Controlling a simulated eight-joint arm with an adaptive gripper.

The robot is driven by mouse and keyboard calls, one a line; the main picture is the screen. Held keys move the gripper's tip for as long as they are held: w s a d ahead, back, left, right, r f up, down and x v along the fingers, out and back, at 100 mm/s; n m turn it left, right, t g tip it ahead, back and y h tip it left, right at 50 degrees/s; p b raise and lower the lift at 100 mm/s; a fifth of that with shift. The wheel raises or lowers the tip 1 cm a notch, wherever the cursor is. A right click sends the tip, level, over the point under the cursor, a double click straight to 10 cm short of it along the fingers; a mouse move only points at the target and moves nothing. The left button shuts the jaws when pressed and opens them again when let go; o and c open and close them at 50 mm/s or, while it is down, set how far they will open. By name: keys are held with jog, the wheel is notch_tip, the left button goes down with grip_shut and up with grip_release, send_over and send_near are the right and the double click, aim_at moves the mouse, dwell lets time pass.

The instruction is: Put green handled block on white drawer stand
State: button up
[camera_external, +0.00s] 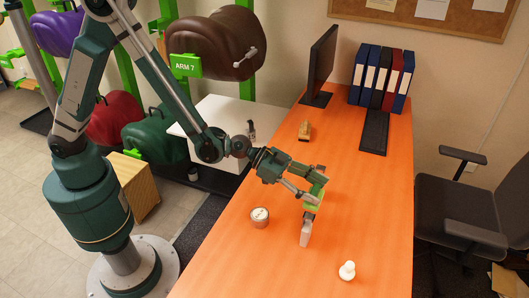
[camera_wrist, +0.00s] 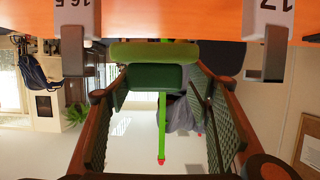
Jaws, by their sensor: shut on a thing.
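The green handled block shows in the external view as a lime green part (camera_external: 312,202) at the end of my arm. A pale grey piece hangs below it, close to the orange table top; I cannot tell if it touches. My gripper (camera_external: 314,186) is shut on the green part. In the wrist view a lime green bar (camera_wrist: 155,52) lies across the fingertips, between pale pieces marked 16.5 and 17. The white drawer stand (camera_external: 215,112) is left of the table, behind my arm, partly hidden.
On the orange table (camera_external: 220,262) stand a small pot with a white top (camera_external: 260,217), a white knobbed piece (camera_external: 347,271) and a small brown block (camera_external: 305,131). A monitor (camera_external: 321,65), keyboard (camera_external: 375,132) and binders (camera_external: 380,78) are at the back. Saddles hang at left.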

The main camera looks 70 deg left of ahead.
jog(key=w+a+r+n+t+y+p, duration=0.1)
jog(key=w+a+r+p, duration=0.2)
jog(key=a+r+p, duration=0.45)
jog(key=a+n+t+y+b, duration=0.3)
jog(key=a+n+y+b, duration=0.35)
jog(key=a, duration=2.85)
jog(key=s+a+f+n+y+b, duration=0.15)
jog(key=a+f, duration=0.35)
jog(key=a, duration=0.9)
jog(key=s+a+f+b, duration=0.25)
jog(key=a+f, duration=0.35)
jog(key=a, duration=0.7)
jog(key=s+a+f+y+b, duration=0.15)
jog(key=a+f, duration=0.35)
jog(key=a, duration=0.9)
jog(key=s+a+f+m+g+h+p, duration=0.3)
jog(key=s+f+m+h, duration=0.3)
jog(key=s+m+h, duration=0.2)
jog(key=shift+s+a+m+g+h+p, duration=0.15)
jog(key=shift+s+m+g+h+p, duration=0.25)
jog(key=shift+h, duration=0.75)
jog(key=shift+w+f, duration=0.15)
jog(key=shift+f, duration=0.05)
